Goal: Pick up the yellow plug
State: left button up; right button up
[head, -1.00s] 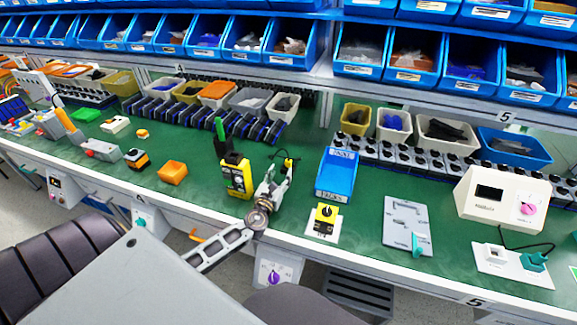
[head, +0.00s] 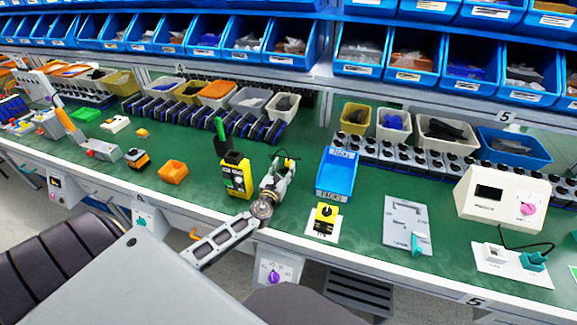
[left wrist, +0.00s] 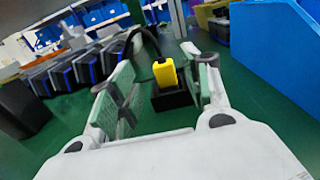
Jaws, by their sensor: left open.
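The yellow plug (left wrist: 165,73) stands upright in a small black base in the left wrist view, with a black cable arching from its top to the left. In the head view my left gripper mostly hides it. My left gripper (head: 281,168) is open at the bench, right of the yellow-and-black device. In the left wrist view its fingers (left wrist: 160,62) stand on either side of the plug's line, with a visible gap to each side of it. I cannot tell how far the plug lies between the pads. My right gripper is not in view.
The yellow-and-black device (head: 236,175) stands close left of my gripper. A blue bin (head: 337,176) stands close right. Green bench surface is clear between the blue bin and the grey panel (head: 407,222).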

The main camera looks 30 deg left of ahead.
aim_at(288, 162)
pick_arm(q)
jog(key=shift+w, duration=0.3)
jog(key=shift+w+a, duration=0.1)
jog(key=shift+w, duration=0.5)
jog(key=shift+x, duration=1.7)
jog(key=shift+f, duration=0.2)
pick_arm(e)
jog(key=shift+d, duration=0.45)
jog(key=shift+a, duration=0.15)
